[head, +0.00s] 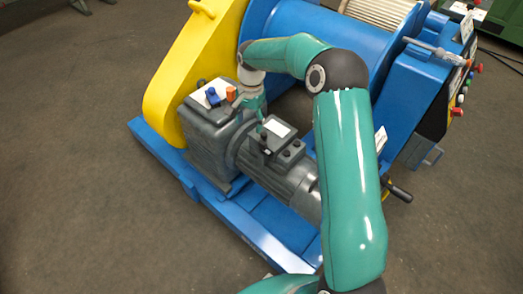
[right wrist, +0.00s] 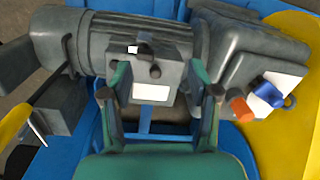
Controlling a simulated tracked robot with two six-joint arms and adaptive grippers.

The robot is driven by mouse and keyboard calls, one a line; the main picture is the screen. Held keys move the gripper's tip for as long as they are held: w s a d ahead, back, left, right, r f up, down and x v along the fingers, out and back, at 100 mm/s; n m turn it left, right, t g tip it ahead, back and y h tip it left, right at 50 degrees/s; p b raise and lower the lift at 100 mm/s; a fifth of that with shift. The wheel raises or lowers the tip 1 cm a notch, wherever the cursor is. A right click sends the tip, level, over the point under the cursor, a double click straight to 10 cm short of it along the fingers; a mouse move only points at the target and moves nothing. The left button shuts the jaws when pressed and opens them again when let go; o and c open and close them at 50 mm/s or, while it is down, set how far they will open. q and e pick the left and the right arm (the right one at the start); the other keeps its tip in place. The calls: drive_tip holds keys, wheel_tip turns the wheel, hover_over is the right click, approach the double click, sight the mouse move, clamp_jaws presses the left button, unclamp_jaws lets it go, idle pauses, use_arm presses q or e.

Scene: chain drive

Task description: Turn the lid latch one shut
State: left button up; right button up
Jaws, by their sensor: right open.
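The grey terminal box (head: 279,140) sits on top of the motor, with a white label on its lid. Small dark knobs that look like lid latches (head: 287,153) stand along its near edge; I cannot tell which is latch one. In the right wrist view the box (right wrist: 165,62) shows a dark knob (right wrist: 155,71) and a small white patch. My right gripper (head: 256,112) is at the box's far left side, partly hidden by its own wrist. In the right wrist view its open fingers (right wrist: 160,95) appear either side of the labelled face, with nothing held. My left gripper is out of view.
The grey gearbox (head: 205,135) with blue and orange caps stands left of the motor (head: 297,183). A yellow guard (head: 180,75) and blue drum (head: 285,30) rise behind. My right arm covers the space right of the motor. Floor at left is clear.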

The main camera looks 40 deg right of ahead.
sight(262, 143)
drive_tip(key=s+d+r+m, duration=0.1)
drive_tip(key=d+r+m, duration=0.1)
drive_tip(key=d+r, duration=0.2)
drive_tip(key=shift+h, duration=0.4)
wheel_tip(262, 143, down, 16)
drive_tip(key=shift+s+d+f+b, duration=0.15)
drive_tip(key=shift+f+b, duration=0.1)
drive_tip(key=shift+b, duration=0.95)
drive_tip(key=c, duration=1)
drive_tip(key=shift+a, duration=0.2)
drive_tip(key=shift+c, duration=0.7)
drive_tip(key=shift+d, duration=0.15)
clamp_jaws()
